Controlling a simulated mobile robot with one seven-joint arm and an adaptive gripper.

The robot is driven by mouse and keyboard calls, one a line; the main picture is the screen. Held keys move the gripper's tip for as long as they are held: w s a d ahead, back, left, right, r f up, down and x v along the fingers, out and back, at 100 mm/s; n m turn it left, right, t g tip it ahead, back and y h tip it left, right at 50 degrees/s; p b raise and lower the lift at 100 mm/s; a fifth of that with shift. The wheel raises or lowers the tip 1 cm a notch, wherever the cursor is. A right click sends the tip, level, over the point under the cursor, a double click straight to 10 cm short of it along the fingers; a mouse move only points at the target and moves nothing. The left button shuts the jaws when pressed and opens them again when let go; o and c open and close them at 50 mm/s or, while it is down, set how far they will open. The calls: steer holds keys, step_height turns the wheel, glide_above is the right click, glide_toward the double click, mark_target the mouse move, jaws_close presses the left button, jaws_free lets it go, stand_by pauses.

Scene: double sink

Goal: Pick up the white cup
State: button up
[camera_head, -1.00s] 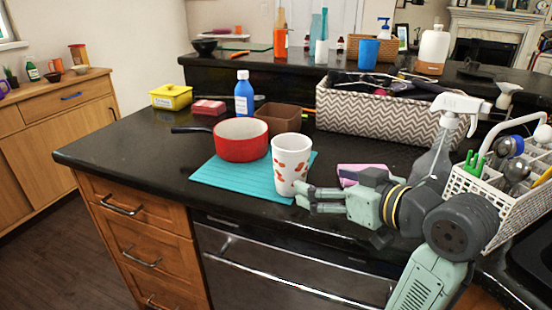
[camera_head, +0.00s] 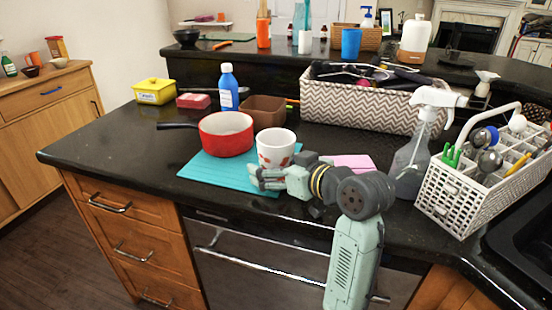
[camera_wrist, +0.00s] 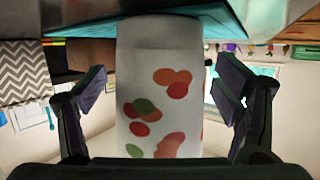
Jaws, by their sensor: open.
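The white cup (camera_head: 275,146) with red and green spots stands upright on the teal mat (camera_head: 217,172), just right of the red pot (camera_head: 226,133). My gripper (camera_head: 262,178) is at the cup, low in front of it, and hides its lower part in the head view. In the wrist view the cup (camera_wrist: 160,90) fills the middle between the two open fingers of my gripper (camera_wrist: 160,95). A gap shows between the cup and each finger, so neither finger visibly touches it.
A pink cloth (camera_head: 352,162) lies right of the gripper. A spray bottle (camera_head: 413,155) and a white caddy (camera_head: 470,196) stand farther right. A brown box (camera_head: 264,111), a blue bottle (camera_head: 229,88) and a chevron-patterned bin (camera_head: 365,106) are behind. Counter left of the mat is clear.

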steer(key=shift+c, duration=0.5)
steer(key=c, duration=1.4)
